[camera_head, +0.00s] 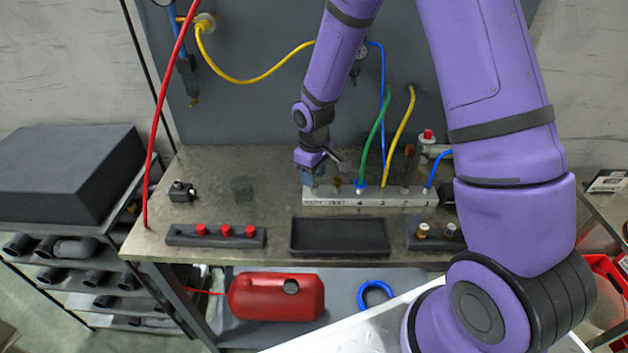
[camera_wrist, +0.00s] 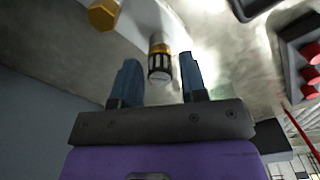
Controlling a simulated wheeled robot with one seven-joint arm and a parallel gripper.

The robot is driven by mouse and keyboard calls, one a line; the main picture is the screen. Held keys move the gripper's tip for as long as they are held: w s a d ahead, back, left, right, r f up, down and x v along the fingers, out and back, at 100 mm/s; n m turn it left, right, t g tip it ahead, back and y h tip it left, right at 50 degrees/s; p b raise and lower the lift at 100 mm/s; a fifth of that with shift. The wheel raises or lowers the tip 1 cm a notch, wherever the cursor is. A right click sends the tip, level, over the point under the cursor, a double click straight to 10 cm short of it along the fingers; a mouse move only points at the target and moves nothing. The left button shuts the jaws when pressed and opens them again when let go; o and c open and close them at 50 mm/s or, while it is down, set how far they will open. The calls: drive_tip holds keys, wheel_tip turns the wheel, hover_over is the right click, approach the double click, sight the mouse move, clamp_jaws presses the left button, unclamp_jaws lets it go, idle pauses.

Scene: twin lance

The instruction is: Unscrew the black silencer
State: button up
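The pale manifold block (camera_head: 370,198) sits on the bench, with hoses rising from its top. My gripper (camera_head: 312,178) is at the block's left end, and my arm hides part of that spot. In the wrist view, the black silencer (camera_wrist: 160,68) with a brass collar stands on the block between the two blue-grey fingers of my gripper (camera_wrist: 158,60). Gaps show on both sides of it, so the fingers are open and apart from it. In the head view the silencer is hidden by my gripper.
A brass hex fitting (camera_wrist: 103,14) is near the silencer. An empty black tray (camera_head: 340,238) lies in front of the block, between a red-capped rack (camera_head: 215,235) and a rack with brass fittings (camera_head: 435,237). Green (camera_head: 374,138) and yellow (camera_head: 399,135) hoses rise right of my gripper.

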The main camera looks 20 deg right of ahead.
drive_tip(key=m, duration=0.6)
drive_tip(key=shift+m, duration=0.3)
drive_tip(key=m, duration=1.3)
drive_tip(key=shift+m, duration=0.3)
drive_tip(key=m, duration=0.5)
drive_tip(key=shift+c, duration=0.2)
